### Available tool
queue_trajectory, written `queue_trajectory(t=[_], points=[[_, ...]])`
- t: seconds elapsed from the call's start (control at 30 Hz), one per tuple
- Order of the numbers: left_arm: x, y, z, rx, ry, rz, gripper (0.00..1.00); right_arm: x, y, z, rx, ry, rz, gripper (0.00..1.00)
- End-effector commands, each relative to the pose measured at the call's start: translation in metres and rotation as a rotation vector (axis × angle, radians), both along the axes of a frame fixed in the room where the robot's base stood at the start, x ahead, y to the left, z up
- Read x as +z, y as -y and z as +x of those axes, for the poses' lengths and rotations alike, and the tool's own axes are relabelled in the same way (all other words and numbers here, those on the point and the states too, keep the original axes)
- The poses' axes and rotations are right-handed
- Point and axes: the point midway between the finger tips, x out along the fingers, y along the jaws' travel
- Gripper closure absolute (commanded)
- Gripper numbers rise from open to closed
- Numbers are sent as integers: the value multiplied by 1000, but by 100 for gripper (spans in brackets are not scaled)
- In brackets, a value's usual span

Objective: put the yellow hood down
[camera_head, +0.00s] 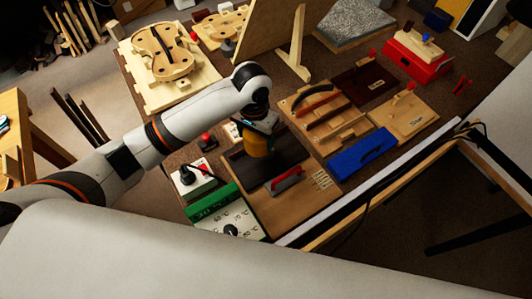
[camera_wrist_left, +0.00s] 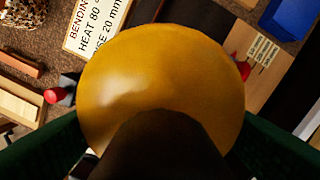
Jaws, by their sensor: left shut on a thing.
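The yellow hood (camera_head: 258,143) is held below my left gripper (camera_head: 258,125), above or on a dark plate (camera_head: 283,155) in the head view; I cannot tell whether it touches the plate. In the left wrist view the hood (camera_wrist_left: 160,75) is a large, round, glossy yellow shape filling the middle. A dark rounded part in front covers its lower middle. Green finger pads show at both lower sides of that view, and my left gripper is shut on the hood. My right gripper is in neither view.
A white switch box (camera_head: 195,180) with a black knob and a green-and-white temperature dial box (camera_head: 228,215) stand left of the plate. A red-handled tool (camera_head: 287,180) lies in front. A blue tray (camera_head: 362,153) and a wooden rack (camera_head: 325,115) stand to the right.

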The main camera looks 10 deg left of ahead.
Motion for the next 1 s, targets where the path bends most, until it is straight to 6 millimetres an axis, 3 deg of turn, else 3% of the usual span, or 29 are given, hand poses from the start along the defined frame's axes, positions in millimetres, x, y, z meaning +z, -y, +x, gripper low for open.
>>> queue_trajectory(t=[0.1,0.23,0.5,0.83,1.0], points=[[8,12,19,-54,1,3,56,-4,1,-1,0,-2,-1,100],[6,17,26,-80,-2,6,56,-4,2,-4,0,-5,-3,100],[-40,17,26,-82,-1,7,56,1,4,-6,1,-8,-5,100],[-79,18,25,-81,-2,6,56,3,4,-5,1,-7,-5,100],[-88,17,26,-81,2,5,56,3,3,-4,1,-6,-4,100]])
